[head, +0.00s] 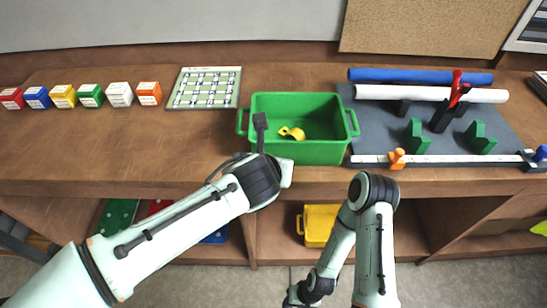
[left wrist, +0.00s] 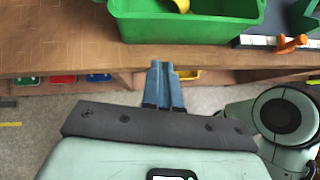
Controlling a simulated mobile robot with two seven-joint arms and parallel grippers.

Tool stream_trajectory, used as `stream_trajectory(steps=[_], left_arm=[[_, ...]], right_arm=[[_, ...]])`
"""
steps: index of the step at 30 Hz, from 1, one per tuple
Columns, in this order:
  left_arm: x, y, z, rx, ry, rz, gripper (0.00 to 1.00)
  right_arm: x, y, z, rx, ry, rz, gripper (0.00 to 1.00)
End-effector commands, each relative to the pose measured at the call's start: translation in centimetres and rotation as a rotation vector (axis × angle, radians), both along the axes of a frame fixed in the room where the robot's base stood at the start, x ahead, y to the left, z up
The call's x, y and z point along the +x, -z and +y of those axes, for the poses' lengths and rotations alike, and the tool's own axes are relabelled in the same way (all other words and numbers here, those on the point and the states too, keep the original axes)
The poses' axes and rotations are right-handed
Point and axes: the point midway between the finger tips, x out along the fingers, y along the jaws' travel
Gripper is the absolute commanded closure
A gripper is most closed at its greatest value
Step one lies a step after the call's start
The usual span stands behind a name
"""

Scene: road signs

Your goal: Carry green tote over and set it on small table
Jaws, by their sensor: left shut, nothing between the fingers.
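The green tote (head: 318,153) stands upright on the wooden workbench, with a handle at each end and a yellow item (head: 291,132) inside. Its lower front also shows in the left wrist view (left wrist: 190,28). My left gripper (left wrist: 164,84) is shut and empty, its fingers pointing toward the tote from just in front of the bench edge, apart from the tote. In the head view my left wrist covers the tote's front left corner. My right arm is folded low in front of the bench, and its gripper does not show. No small table can be made out.
Several coloured boxes (head: 90,95) and a gridded board (head: 205,88) lie left of the tote. A grey mat (head: 420,130) with rolls, green stands and a white rail lies close on its right. A yellow bin (head: 318,226) sits on the shelf below.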

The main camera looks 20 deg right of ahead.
Motion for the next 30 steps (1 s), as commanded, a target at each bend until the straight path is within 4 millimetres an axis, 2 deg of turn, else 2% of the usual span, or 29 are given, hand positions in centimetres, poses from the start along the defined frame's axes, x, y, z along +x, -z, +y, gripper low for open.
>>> stream_trajectory(steps=[3,9,27,30], left_arm=[[-1.4,-1.9,0.8,0.0,0.0,-0.003,1.0],[-2.9,-3.3,1.5,0.002,0.001,-0.001,1.0],[-3.2,-3.5,1.7,0.002,0.0,0.001,1.0],[-2.9,-2.5,1.7,-0.014,-0.022,0.033,1.0]], right_arm=[[0.4,-0.4,0.0,-0.001,0.001,-0.006,0.53],[0.6,-0.6,0.0,0.0,0.001,-0.007,0.53],[0.6,-0.6,0.0,0.0,0.001,-0.007,0.53],[0.6,-0.6,0.0,0.0,0.001,-0.007,0.53]])
